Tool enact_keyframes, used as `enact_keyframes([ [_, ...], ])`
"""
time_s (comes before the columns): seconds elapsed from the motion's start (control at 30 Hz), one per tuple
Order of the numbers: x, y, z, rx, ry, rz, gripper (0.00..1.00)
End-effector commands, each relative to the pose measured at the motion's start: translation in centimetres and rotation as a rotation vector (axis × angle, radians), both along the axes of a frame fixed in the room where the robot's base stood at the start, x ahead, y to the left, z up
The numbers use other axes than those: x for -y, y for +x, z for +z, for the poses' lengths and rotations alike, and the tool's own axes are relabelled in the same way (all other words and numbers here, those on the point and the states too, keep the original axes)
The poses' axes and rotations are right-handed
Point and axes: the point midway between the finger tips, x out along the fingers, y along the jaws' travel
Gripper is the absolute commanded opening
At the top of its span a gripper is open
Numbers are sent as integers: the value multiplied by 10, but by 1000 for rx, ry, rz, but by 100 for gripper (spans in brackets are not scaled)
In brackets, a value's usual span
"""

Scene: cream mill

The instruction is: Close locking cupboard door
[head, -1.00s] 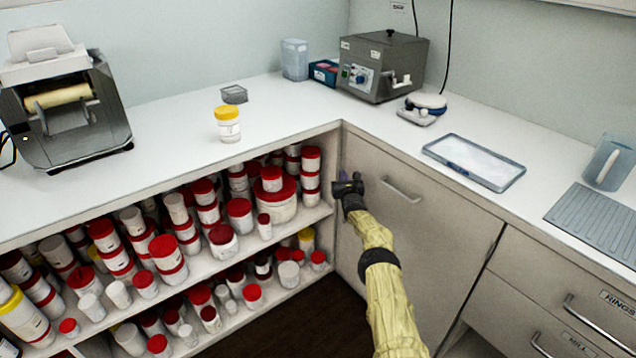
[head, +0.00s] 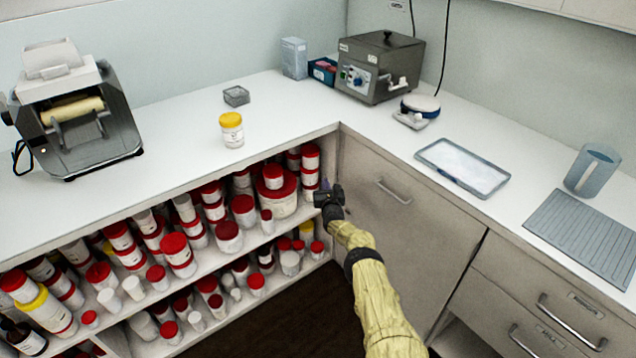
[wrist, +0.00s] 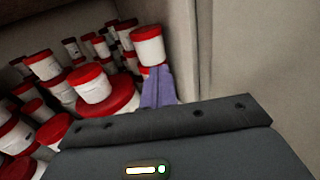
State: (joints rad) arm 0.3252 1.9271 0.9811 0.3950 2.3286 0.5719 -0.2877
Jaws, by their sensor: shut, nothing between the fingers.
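The cupboard door (head: 396,235) is a beige panel under the right counter, with a metal bar handle (head: 393,191) near its top. Its left edge meets the shelf corner; a dark line runs down its right edge. It looks about flush with the cabinet front, but I cannot tell if it is fully shut. My gripper (head: 325,194) is shut and empty, left of the handle, by the door's left edge. In the wrist view, its purple fingers (wrist: 157,88) point towards the shelf's jars, beside a beige panel (wrist: 250,45). My gripper hides part of the door's left side.
Open shelves (head: 225,258) full of red-lidded jars stand left of the door. The counter (head: 180,160) above holds a yellow-lidded jar (head: 231,130) and a roller machine (head: 78,115). Drawers (head: 550,300) lie to the right. Dark floor (head: 300,315) is clear in front of the shelves.

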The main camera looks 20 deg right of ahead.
Motion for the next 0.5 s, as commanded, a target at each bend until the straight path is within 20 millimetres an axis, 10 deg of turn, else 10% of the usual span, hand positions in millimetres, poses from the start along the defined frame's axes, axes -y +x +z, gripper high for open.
enact_keyframes([
  [0.5,-33,-14,0,0,0,-1,0],
])
